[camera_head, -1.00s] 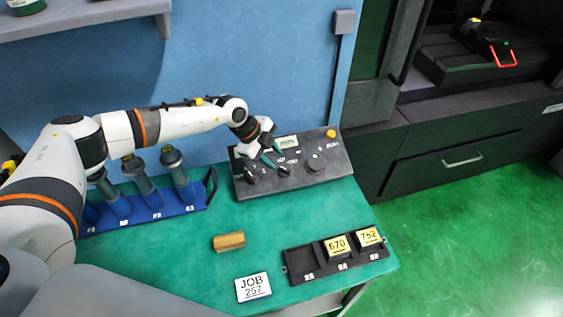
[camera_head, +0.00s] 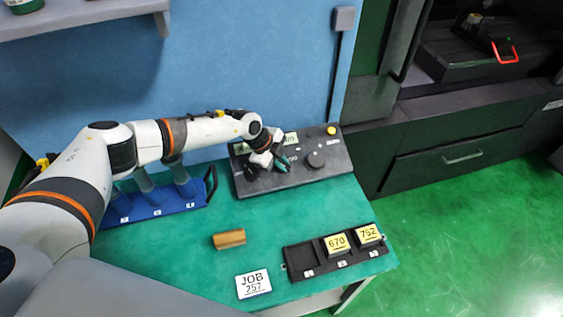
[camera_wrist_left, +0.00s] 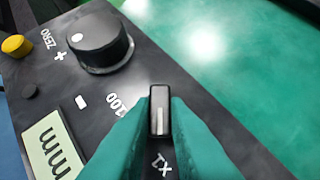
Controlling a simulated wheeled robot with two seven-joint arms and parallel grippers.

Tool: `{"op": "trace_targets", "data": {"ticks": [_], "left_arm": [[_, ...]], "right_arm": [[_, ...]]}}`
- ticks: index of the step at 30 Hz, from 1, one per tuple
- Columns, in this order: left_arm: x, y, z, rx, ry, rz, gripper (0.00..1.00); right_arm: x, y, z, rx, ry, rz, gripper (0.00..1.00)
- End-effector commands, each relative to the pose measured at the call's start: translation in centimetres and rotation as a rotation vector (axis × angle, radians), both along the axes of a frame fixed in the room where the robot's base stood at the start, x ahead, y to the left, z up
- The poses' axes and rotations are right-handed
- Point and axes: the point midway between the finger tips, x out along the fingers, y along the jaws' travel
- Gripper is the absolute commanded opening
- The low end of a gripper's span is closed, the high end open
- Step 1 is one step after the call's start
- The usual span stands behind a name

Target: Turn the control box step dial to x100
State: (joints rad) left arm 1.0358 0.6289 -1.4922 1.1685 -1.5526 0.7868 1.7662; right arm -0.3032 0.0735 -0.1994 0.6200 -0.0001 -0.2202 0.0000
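The control box (camera_head: 318,178) is a dark sloped panel at the back of the green bench. Its step dial (camera_wrist_left: 159,108) is a narrow black knob with a white line, between the labels "100" and "X1" in the left wrist view. The white line is on the knob's side towards "X1". My left gripper (camera_head: 284,162) is down at the panel. In the left wrist view its green fingers (camera_wrist_left: 160,118) lie along both sides of the knob, with no clear gap. The arm hides part of the panel in the head view. My right gripper is out of view.
A large round knob (camera_wrist_left: 98,40) marked "ZERO" and "+" and a yellow button (camera_wrist_left: 15,46) are on the same panel. A blue holder (camera_head: 150,207) stands left of the box. A brass block (camera_head: 229,239), a JOB 257 card (camera_head: 253,284) and a black tray (camera_head: 308,270) lie in front.

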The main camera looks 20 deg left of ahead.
Motion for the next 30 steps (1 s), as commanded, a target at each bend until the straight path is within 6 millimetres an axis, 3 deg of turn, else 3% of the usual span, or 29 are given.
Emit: {"op": "trace_targets", "data": {"ticks": [14, 30], "left_arm": [[0.3, -0.1, -0.1, 0.033, 0.021, -0.098, 0.00], [0.9, -0.5, -0.3, 0.182, 0.120, -0.544, 0.00]], "right_arm": [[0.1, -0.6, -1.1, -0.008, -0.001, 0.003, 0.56], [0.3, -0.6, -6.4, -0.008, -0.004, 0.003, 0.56]]}}
